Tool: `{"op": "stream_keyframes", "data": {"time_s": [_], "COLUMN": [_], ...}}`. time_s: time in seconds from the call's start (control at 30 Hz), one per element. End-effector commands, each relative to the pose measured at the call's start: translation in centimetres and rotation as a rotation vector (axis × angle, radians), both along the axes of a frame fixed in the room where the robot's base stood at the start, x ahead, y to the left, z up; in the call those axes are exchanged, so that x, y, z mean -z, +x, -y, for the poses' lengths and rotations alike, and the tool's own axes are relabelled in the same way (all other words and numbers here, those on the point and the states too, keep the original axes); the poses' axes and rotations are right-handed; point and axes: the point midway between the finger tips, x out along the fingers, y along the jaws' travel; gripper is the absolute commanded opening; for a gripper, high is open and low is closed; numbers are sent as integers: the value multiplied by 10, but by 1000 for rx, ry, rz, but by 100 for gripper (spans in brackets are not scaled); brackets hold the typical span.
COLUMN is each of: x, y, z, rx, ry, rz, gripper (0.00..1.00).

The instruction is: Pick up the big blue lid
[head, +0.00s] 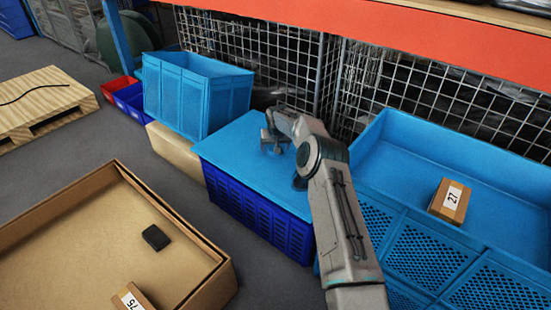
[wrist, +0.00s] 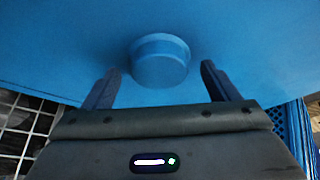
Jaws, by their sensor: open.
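The big blue lid (head: 245,148) lies flat on top of a dark blue crate (head: 255,208). In the wrist view the lid (wrist: 70,45) fills the upper part, with a round blue knob (wrist: 160,62) standing up from it. My gripper (head: 272,148) is over the lid in the head view. In the wrist view its two fingers (wrist: 158,84) are apart, one on each side of the knob, with gaps between. The fingers hold nothing. My forearm hides the lid's right part in the head view.
A light blue bin (head: 190,95) stands behind left. A large blue crate (head: 415,160) at the right holds a box marked 27 (head: 450,202). A cardboard tray (head: 95,240) lies front left. A wire mesh fence (head: 255,50) runs behind.

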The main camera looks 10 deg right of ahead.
Motion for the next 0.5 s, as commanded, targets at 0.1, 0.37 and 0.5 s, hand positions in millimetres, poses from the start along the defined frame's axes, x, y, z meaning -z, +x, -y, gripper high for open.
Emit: {"op": "stream_keyframes", "data": {"time_s": [0.1,0.37,0.5], "x": [8,8,8], "y": [3,4,4], "z": [0,0,0], "rx": [2,1,1], "ry": [1,0,0], "rz": [0,0,0], "gripper": [81,81,48]}}
